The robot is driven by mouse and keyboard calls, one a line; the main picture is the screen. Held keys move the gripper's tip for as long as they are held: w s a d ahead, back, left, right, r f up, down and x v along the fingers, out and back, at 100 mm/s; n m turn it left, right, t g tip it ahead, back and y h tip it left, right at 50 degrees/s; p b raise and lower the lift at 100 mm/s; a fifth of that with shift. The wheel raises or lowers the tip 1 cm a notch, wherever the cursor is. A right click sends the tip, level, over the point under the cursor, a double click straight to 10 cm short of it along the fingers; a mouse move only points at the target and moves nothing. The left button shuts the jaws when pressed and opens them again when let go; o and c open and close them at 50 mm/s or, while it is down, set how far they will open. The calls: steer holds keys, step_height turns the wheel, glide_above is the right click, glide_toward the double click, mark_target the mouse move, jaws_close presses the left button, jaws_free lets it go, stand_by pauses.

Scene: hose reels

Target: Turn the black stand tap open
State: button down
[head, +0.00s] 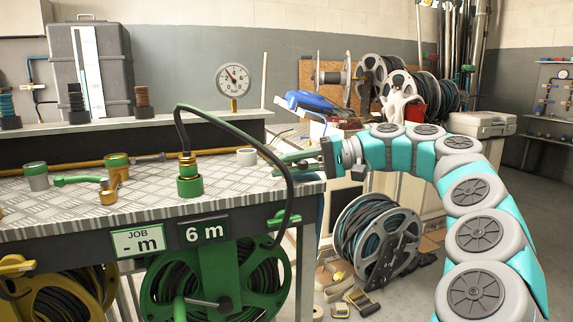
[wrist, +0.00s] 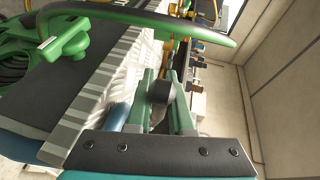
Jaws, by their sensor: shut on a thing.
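My gripper (head: 288,163) is at the right end of the metal-topped bench, its green fingers pointing left just above the bench edge. In the wrist view my gripper (wrist: 162,85) is shut on a round black part (wrist: 161,91) that sits between the two fingers; it looks like the handle of the black stand tap. The rest of the tap is hidden by the fingers in both views, so I cannot tell how far it is turned.
A green hose (head: 236,119) arcs from a green and brass fitting (head: 188,181) past my fingers and down the bench front. It also crosses the wrist view (wrist: 150,15). A pressure gauge (head: 233,80) stands behind. A hose reel (head: 379,236) stands on the floor right of the bench.

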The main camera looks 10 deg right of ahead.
steer(key=c, duration=0.8)
jaws_free()
steer(key=shift+c, duration=0.2)
steer(key=shift+d, duration=0.1)
steer(key=p+v, duration=0.2)
steer(key=v, duration=0.5)
steer(key=shift+d, duration=0.35)
steer(key=shift+s+r, duration=0.1)
